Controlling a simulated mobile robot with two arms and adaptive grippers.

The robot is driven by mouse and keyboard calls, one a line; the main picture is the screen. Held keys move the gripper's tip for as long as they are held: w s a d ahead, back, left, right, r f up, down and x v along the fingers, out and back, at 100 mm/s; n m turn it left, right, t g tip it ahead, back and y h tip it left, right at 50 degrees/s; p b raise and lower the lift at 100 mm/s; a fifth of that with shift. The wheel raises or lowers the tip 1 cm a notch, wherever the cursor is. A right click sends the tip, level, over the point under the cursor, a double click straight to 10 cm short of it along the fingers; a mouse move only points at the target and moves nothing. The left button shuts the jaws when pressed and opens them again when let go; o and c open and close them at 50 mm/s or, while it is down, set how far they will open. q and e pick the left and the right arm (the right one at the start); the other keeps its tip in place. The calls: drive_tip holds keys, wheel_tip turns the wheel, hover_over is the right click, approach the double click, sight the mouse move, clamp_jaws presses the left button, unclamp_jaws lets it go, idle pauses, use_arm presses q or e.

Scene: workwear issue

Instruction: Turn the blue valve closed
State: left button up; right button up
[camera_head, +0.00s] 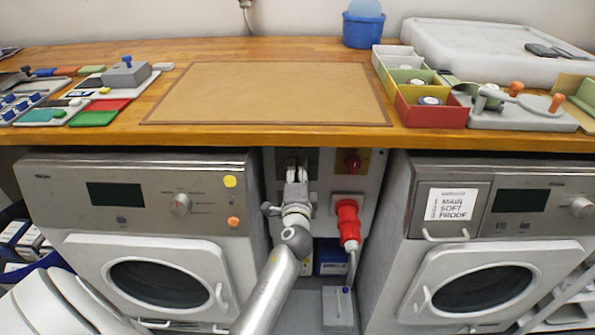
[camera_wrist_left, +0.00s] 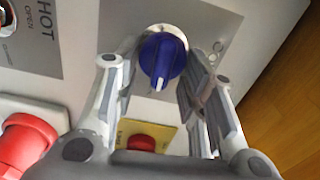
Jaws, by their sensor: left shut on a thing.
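The blue valve (camera_wrist_left: 162,58) is a round knob with a raised grip bar and a white mark at the bar's lower end in the left wrist view. It sits on a grey plate on a pale panel. My left gripper (camera_wrist_left: 150,75) has one finger on each side of the knob and is shut on it. In the head view my left gripper (camera_head: 297,172) reaches the panel between the two machines and hides the valve. My right gripper is not in view.
A red knob on a yellow plate (camera_head: 353,162) and a red plug (camera_head: 348,222) with a cable are close on the right. Washing machines (camera_head: 130,230) (camera_head: 490,255) flank the panel. The wooden counter (camera_head: 260,135) overhangs above, holding trays and a brown mat (camera_head: 270,95).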

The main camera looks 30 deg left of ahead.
use_arm(q)
drive_tip(key=shift+m, duration=0.4)
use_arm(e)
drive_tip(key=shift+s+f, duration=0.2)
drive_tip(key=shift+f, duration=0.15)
use_arm(q)
drive_tip(key=o, duration=0.9)
drive_tip(key=shift+c, duration=0.2)
drive_tip(key=v, duration=0.7)
drive_tip(key=shift+s, duration=0.2)
drive_tip(key=shift+d+f, duration=0.1)
drive_tip(key=shift+f, duration=0.05)
